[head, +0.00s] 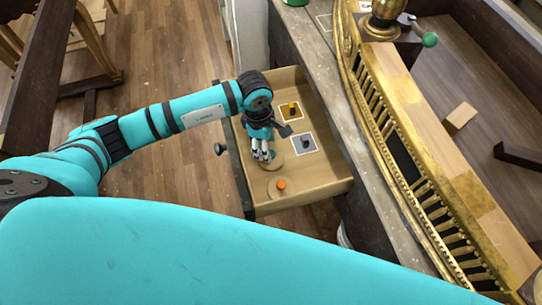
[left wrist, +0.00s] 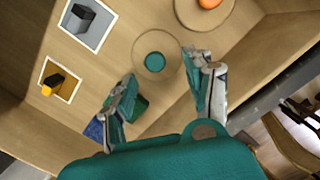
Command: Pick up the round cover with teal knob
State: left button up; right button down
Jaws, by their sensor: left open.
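The round wooden cover with the teal knob (left wrist: 155,61) lies in the open drawer (head: 320,182). In the left wrist view it sits just beyond and between the fingertips of my left gripper (left wrist: 162,74), which is open and empty. In the head view my left gripper (head: 264,156) points down into the drawer and hides most of this cover; the knob cannot be made out there. My right gripper is not in view.
A round cover with an orange knob (head: 281,185) lies nearby, also in the left wrist view (left wrist: 210,3).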

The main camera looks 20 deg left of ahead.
pick_arm(q)
jog(key=shift+d+f, duration=0.15)
jog(key=shift+f, duration=0.25)
jog(key=f, duration=0.2)
jog(key=f+p, duration=0.1)
jog(key=shift+w+d+f, duration=0.3)
jog(key=shift+d, duration=0.05)
jog(key=shift+f, duration=0.35)
jog(key=c, duration=0.7)
grip_shut()
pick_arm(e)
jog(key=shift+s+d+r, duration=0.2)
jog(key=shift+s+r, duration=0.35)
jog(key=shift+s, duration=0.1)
